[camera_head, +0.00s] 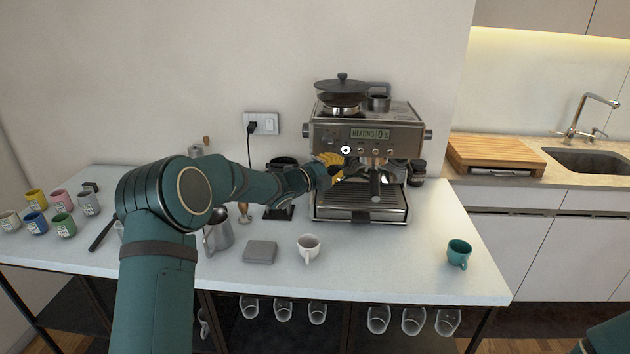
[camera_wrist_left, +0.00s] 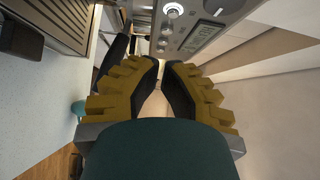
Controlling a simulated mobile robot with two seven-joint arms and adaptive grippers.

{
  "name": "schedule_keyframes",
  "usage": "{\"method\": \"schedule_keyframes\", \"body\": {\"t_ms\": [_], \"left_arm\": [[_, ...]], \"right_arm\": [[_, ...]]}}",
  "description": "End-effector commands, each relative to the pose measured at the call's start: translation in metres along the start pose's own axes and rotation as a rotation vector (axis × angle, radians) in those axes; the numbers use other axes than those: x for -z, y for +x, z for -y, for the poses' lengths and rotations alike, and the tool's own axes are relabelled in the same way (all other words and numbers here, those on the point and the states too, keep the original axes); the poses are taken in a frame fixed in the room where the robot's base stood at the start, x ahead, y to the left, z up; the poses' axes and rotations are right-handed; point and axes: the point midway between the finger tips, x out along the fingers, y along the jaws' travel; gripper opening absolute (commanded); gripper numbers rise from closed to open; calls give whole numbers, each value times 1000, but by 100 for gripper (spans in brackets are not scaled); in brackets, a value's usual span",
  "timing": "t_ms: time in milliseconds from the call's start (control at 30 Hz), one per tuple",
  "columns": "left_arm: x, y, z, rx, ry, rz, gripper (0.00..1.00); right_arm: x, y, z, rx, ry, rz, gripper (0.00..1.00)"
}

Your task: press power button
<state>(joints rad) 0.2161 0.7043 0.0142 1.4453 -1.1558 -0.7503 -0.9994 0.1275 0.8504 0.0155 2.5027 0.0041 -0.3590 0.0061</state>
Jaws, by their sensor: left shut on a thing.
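The silver espresso machine (camera_head: 395,135) stands on the white table against the wall. Its front display (camera_head: 370,133) is lit and appears to read "HEATING". A round button with a glowing white ring, the power button (camera_head: 346,150), is at the left of its front panel; it also shows at the top of the left wrist view (camera_wrist_left: 173,10). My left gripper (camera_head: 339,173), with yellow fingers, is just below and left of that button. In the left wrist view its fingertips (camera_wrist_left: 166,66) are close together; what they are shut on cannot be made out. My right gripper is out of view.
A white cup (camera_head: 308,247), a grey block (camera_head: 261,251) and a metal jug (camera_head: 219,232) stand in front. A teal cup (camera_head: 458,254) is at the right. Several coloured mugs are at the far left. The table between the white and teal cups is clear.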

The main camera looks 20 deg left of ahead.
Motion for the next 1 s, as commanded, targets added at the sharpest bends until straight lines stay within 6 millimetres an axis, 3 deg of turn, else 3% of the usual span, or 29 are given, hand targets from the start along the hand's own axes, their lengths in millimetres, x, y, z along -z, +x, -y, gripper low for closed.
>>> {"method": "schedule_keyframes", "body": {"t_ms": [200,400,1000], "left_arm": [[1,-43,0,-1,-2,0,0],[1,-64,-1,-1,-1,-2,0],[1,-69,-1,-1,-1,-3,0]], "right_arm": [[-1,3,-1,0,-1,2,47],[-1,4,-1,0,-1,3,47],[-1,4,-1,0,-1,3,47]]}}
